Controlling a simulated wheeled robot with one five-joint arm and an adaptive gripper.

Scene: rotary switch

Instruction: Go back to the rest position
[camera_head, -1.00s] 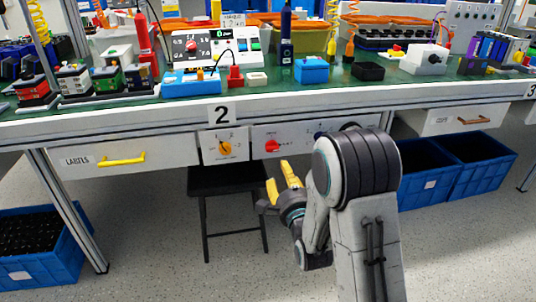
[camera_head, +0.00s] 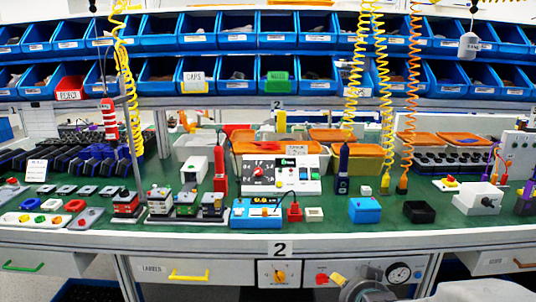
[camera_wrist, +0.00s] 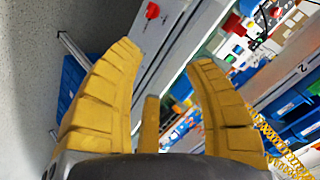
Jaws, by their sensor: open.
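My gripper (camera_wrist: 165,55) has its two yellow fingers spread wide in the wrist view, with nothing between them. In the head view only a yellow fingertip (camera_head: 338,279) and part of my arm show at the bottom edge, below the workbench front. The orange rotary knob (camera_head: 280,277) sits on a white panel under the bench edge. A red rotary knob (camera_head: 321,279) sits to its right; in the picture the fingertip appears just beside it. A red knob also shows at the top of the wrist view (camera_wrist: 152,10), beyond the fingers.
The workbench front edge (camera_head: 180,243) runs across above the panels. A drawer with a yellow handle (camera_head: 188,277) is to the left, and a round gauge (camera_head: 398,273) to the right. The green bench top holds many devices, with blue bins (camera_head: 238,28) behind.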

